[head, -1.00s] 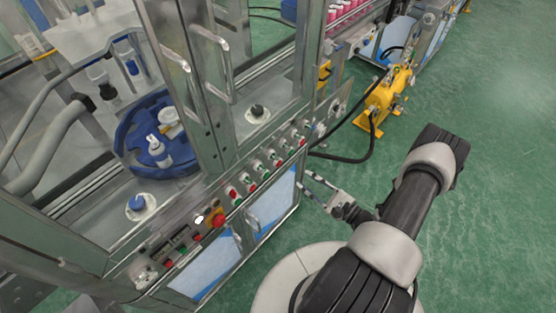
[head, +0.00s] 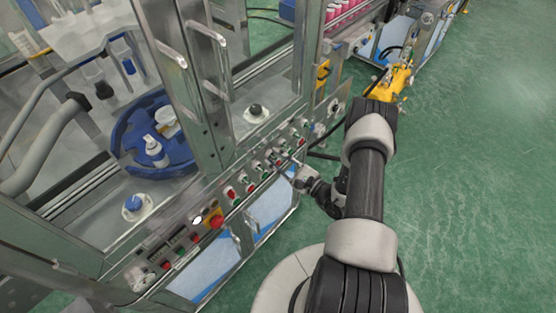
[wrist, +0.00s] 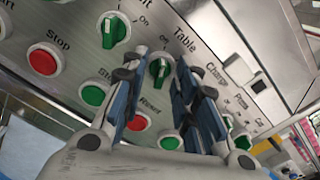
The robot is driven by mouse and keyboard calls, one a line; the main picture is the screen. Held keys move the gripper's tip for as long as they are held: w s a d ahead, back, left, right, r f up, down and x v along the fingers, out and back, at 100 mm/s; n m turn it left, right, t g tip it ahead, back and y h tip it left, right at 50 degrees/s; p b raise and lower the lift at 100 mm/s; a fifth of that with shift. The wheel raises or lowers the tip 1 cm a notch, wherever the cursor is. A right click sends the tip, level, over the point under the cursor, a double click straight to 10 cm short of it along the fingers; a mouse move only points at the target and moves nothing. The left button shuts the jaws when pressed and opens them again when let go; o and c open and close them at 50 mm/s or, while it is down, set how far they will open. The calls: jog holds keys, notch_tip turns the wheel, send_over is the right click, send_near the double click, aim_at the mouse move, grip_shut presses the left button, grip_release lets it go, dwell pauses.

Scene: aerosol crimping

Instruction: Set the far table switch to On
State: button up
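The table switch, a green rotary knob (wrist: 160,71), sits on the grey panel below the printed word "Table" in the wrist view. An "On" mark is printed just above it. Its handle stands roughly upright in the picture; its exact setting is hard to tell. My gripper (wrist: 160,72) is open, with one blue-padded finger on each side of the knob. I cannot tell whether the pads touch it. In the head view my gripper (head: 285,163) is at the far part of the button row, and its fingertips are too small to make out.
A second green knob (wrist: 114,31) is close by at upper left. A red stop button (wrist: 44,60), a green button (wrist: 92,95) and a red button (wrist: 139,122) surround the fingers. A red emergency knob (head: 216,221) is nearer on the panel. Green floor is free at right.

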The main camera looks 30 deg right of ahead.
jog(key=shift+c, duration=0.3)
grip_shut()
jog(key=shift+m, duration=0.4)
jog(key=m+b, duration=0.1)
jog(key=m, duration=0.4)
jog(key=shift+f+b, duration=0.1)
jog(key=shift+b, duration=0.3)
jog(key=m+b, duration=0.1)
jog(key=m, duration=0.5)
jog(key=shift+s+a, duration=0.1)
jog(key=shift+o, duration=0.3)
grip_release()
